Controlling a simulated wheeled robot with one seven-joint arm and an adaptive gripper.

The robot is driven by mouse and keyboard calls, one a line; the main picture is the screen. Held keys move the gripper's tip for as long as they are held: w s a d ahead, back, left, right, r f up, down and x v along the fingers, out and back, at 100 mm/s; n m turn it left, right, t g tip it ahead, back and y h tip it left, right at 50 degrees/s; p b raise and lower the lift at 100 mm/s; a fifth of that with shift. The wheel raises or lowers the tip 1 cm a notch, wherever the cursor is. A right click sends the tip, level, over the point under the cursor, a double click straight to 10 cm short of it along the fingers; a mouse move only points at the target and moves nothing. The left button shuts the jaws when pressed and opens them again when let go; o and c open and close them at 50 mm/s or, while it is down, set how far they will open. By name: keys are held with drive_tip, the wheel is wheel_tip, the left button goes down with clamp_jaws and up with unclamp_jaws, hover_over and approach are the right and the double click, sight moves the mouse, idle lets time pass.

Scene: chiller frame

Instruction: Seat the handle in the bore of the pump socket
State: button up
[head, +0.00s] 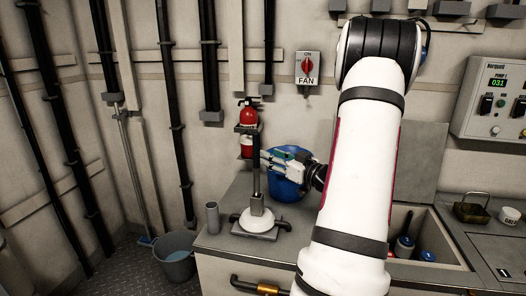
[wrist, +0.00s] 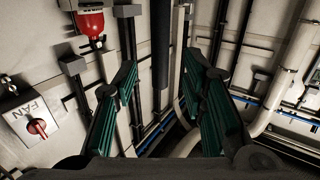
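The handle (head: 256,165) is a dark upright bar, its lower end at the grey pump socket (head: 257,204) above a white dome on the counter. It looks upright and in the socket; how deep it sits I cannot see. My gripper (head: 267,162) is just right of the handle, pointing left, near its mid-height. In the upside-down wrist view, the green-padded fingers (wrist: 160,88) are spread apart. A dark bar there, apparently the handle (wrist: 160,45), shows in the gap, touching neither finger. The bore is hidden.
A red extinguisher (head: 248,115) hangs on the wall behind the handle. A grey cup (head: 212,218) stands left of the pump. A sink recess (head: 425,222) lies right of my arm. A grey bucket (head: 176,266) is on the floor.

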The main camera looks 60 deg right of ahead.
drive_tip(key=s, duration=0.4)
drive_tip(key=w+a+r+g+h, duration=0.2)
drive_tip(key=w+a+r+g, duration=0.3)
drive_tip(key=w, duration=0.4)
drive_tip(key=s+a+r+g+h, duration=0.1)
drive_tip(key=a+g, duration=0.2)
drive_tip(key=a, duration=0.7)
drive_tip(key=s+a+f+n+g+y, duration=0.1)
drive_tip(key=s+a+g+y, duration=0.2)
drive_tip(key=s+a, duration=0.9)
drive_tip(key=s+a+f+n+g+y, duration=0.1)
drive_tip(key=s+a+g+y, duration=0.2)
drive_tip(key=s+a, duration=0.9)
drive_tip(key=a+g, duration=0.2)
drive_tip(key=a, duration=0.4)
drive_tip(key=shift+s+f+y, duration=0.2)
drive_tip(key=shift+s+y, duration=0.1)
drive_tip(key=shift+s, duration=0.05)
